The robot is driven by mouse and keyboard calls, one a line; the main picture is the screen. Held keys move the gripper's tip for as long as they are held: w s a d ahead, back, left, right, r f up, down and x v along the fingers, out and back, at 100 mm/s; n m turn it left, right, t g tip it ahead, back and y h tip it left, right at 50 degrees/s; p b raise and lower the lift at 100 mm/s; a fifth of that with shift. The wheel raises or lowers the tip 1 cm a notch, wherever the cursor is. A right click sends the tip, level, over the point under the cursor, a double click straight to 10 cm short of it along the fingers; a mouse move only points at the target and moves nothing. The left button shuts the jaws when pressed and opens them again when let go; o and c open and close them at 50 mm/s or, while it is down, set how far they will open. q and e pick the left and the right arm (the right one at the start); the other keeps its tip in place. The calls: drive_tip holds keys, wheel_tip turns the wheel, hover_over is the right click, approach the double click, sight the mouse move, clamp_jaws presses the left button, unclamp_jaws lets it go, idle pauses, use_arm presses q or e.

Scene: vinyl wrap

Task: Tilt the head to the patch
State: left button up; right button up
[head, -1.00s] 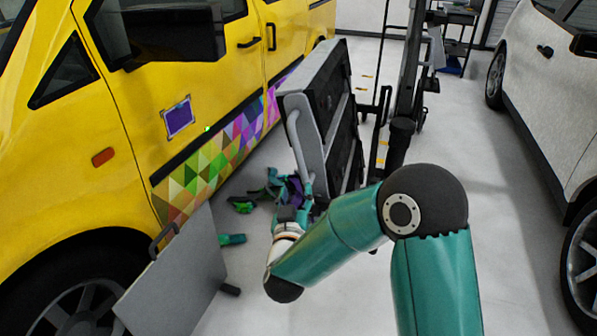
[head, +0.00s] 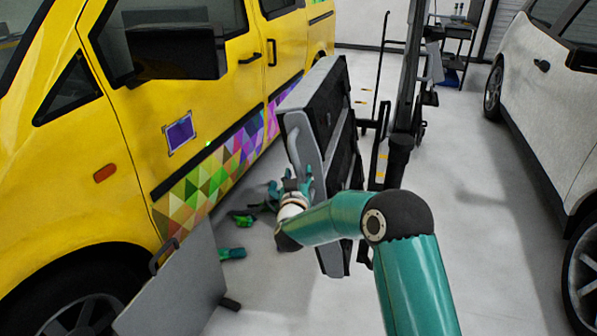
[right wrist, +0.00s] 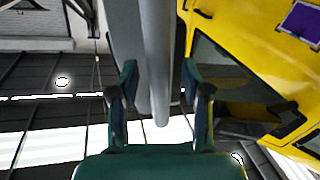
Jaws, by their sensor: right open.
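The patch (head: 180,133) is a purple rectangle with a pale border on the yellow van's door. It also shows in the right wrist view (right wrist: 303,20). A small green light dot (head: 208,144) lies on the van just right of and below it. The head (head: 325,105) is a large grey and black panel on a stand, tilted, with a grey bar handle (head: 303,145) on its near side. My right gripper (head: 300,186) is at the lower part of this handle. In the right wrist view its open fingers (right wrist: 157,90) stand either side of the grey bar (right wrist: 157,50), with gaps showing.
A grey board with a handle (head: 180,290) stands at the van's front wheel. The stand's dark column (head: 405,90) rises behind my right arm. A white car (head: 550,110) is at right, with clear floor between.

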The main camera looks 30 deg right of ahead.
drive_tip(key=shift+w+d, duration=0.4)
drive_tip(key=shift+w, duration=0.1)
clamp_jaws()
drive_tip(key=shift+a, duration=0.1)
